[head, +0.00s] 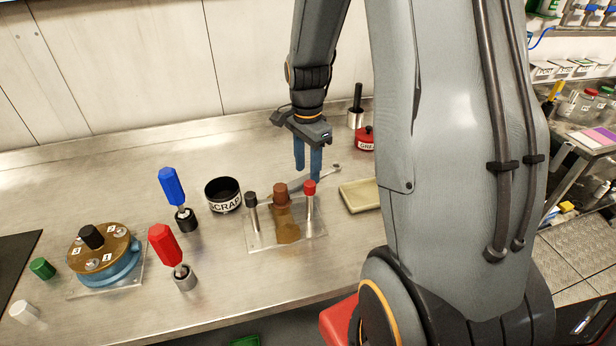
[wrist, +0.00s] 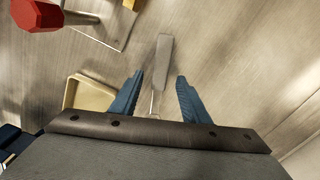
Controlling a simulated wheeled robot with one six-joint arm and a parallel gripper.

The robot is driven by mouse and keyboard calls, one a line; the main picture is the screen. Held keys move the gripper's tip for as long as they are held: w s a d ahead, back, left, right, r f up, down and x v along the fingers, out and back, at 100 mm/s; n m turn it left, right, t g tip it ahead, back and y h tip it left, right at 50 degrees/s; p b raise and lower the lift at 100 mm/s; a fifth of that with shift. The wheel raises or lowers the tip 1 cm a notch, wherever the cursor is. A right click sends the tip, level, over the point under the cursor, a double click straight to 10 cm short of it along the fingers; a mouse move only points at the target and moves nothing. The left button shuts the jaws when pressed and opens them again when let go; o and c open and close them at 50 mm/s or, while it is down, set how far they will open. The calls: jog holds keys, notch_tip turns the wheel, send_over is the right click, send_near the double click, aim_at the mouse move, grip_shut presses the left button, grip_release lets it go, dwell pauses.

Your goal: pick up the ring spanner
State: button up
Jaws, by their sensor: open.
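The ring spanner (head: 331,171) is a slim silver-grey tool lying on the metal bench, behind the clear stand. My gripper (head: 309,174) points down over it with its blue fingers apart. In the wrist view, the spanner (wrist: 162,65) runs lengthwise through the gap between the fingertips (wrist: 160,80). Its wide grey end reaches past the tips, and a thinner part runs back toward the palm. Nothing is gripped. The spanner's near end is hidden behind the palm in the wrist view, and the fingers cover part of it in the head view.
A black SCRAP cup (head: 223,196) and red and blue-handled tools stand left.

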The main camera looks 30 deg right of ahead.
aim_at(307, 177)
jog(key=shift+f, duration=0.9)
grip_shut()
jog(key=shift+r, duration=0.15)
notch_tip(307, 177, up, 10)
jog(key=b, duration=0.2)
jog(key=c, duration=0.8)
grip_release()
grip_shut()
